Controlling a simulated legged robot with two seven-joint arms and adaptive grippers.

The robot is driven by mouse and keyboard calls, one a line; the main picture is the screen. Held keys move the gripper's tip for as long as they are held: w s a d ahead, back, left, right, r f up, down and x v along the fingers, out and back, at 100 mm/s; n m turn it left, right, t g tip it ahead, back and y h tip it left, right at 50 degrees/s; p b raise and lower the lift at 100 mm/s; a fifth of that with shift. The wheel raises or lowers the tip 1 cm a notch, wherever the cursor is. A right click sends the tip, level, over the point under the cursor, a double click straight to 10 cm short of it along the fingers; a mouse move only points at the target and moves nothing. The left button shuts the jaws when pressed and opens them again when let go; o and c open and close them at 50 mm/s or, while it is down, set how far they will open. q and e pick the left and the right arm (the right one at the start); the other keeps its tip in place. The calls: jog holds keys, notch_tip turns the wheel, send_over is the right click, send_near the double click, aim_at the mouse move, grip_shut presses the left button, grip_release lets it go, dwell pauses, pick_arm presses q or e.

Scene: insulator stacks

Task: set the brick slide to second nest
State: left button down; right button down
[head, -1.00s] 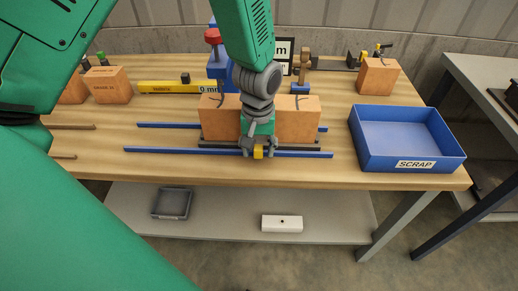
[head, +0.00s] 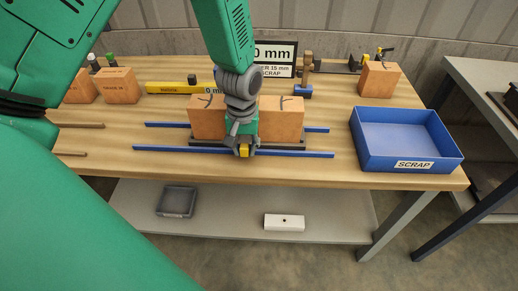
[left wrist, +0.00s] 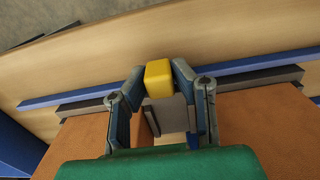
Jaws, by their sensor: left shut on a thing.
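The brick slide (head: 290,145) is a dark low carriage on two blue rails (head: 160,149) along the table's front. It carries two orange bricks, a left one (head: 207,120) and a right one (head: 281,122), with a gap between them. My left gripper (head: 243,148) comes down in front of that gap and is shut on the slide's yellow-tipped handle (head: 243,151). In the left wrist view, the yellow tip (left wrist: 158,78) sits between the two fingers. I cannot make out any nest marks along the rails. My right gripper is not in view.
A blue scrap bin (head: 455,160) stands at the table's right end. More bricks (head: 119,88) stand at the left, and one (head: 379,80) at the back right. A yellow gauge bar (head: 180,88) and a sign (head: 275,50) are behind the slide. Both rails show bare stretches left of the slide.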

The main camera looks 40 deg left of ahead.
pick_arm(q)
jog(key=s+a+p, duration=0.1)
jog(key=s+a, duration=0.1)
jog(key=a, duration=0.1)
jog(key=s+a+p, duration=0.1)
jog(key=s+a, duration=0.1)
jog(key=a, duration=0.2)
jog(key=s+a+p, duration=0.1)
jog(key=s+a, duration=0.1)
jog(key=a, duration=0.1)
jog(key=shift+s+a+r, duration=0.1)
jog(key=shift+s+a, duration=0.1)
jog(key=shift+a, duration=0.15)
jog(key=shift+s+a+p, duration=0.25)
jog(key=shift+a+p, duration=0.15)
jog(key=shift+a, duration=0.1)
jog(key=c, duration=1.4)
grip_release()
jog(key=shift+a, duration=0.1)
jog(key=shift+o, duration=0.2)
jog(key=shift+s+a, duration=0.1)
jog(key=shift+s, duration=0.1)
jog(key=shift+a, duration=0.1)
